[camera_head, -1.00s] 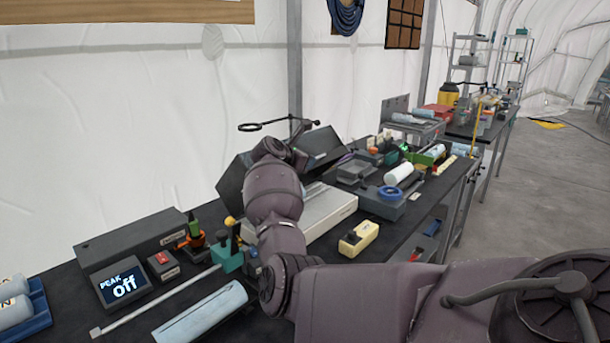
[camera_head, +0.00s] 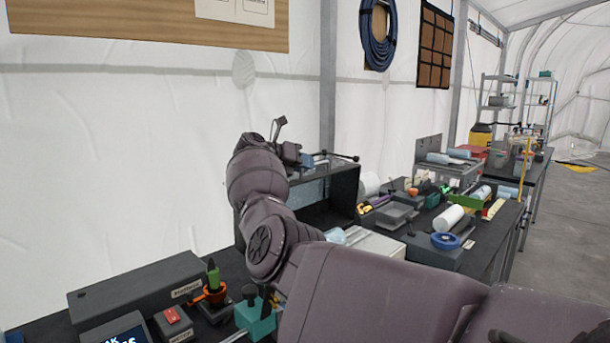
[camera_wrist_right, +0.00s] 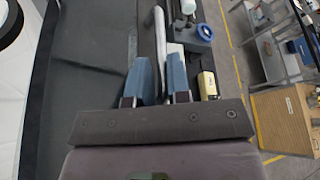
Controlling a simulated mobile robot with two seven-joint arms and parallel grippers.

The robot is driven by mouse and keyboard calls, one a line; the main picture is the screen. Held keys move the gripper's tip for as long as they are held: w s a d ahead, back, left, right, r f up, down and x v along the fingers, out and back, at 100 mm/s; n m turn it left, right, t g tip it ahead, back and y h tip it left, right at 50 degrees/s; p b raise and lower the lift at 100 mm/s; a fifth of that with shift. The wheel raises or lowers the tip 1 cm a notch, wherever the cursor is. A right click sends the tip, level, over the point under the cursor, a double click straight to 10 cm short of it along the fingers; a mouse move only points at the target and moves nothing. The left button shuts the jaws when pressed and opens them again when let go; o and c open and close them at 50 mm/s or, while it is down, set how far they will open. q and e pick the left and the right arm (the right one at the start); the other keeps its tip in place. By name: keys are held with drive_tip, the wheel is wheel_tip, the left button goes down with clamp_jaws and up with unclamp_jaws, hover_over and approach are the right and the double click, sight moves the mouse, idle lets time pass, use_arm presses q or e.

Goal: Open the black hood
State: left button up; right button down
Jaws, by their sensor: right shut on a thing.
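The black hood (camera_head: 345,196) stands at the back of the bench in the head view, with a dark hollow open side facing front right. My right arm covers its left part. My right gripper (camera_head: 305,160) is at the hood's upper edge, mostly hidden behind my wrist. In the right wrist view, the blue fingers of this gripper (camera_wrist_right: 162,75) are close together around a pale grey bar (camera_wrist_right: 159,35), which looks like the hood's handle. A broad dark panel (camera_wrist_right: 92,65) of the hood fills the left of that view. My left gripper is out of view.
A pale box (camera_head: 375,245) sits below and in front of the hood. A dark long case (camera_head: 135,288), a red switch box (camera_head: 174,322) and a teal block (camera_head: 256,318) stand at front left. A blue tape roll (camera_head: 445,241) lies to the right.

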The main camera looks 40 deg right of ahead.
drive_tip(key=shift+w+a+f+n+b, duration=0.1)
drive_tip(key=shift+w+f+n+b, duration=0.25)
drive_tip(key=shift+w, duration=0.3)
drive_tip(key=c, duration=1.2)
unclamp_jaws()
drive_tip(key=shift+o, duration=0.2)
drive_tip(key=shift+r, duration=0.1)
drive_tip(key=v, duration=1)
drive_tip(key=shift+w+a+b, duration=0.15)
drive_tip(key=shift+a+b, duration=0.2)
drive_tip(key=shift+a, duration=0.05)
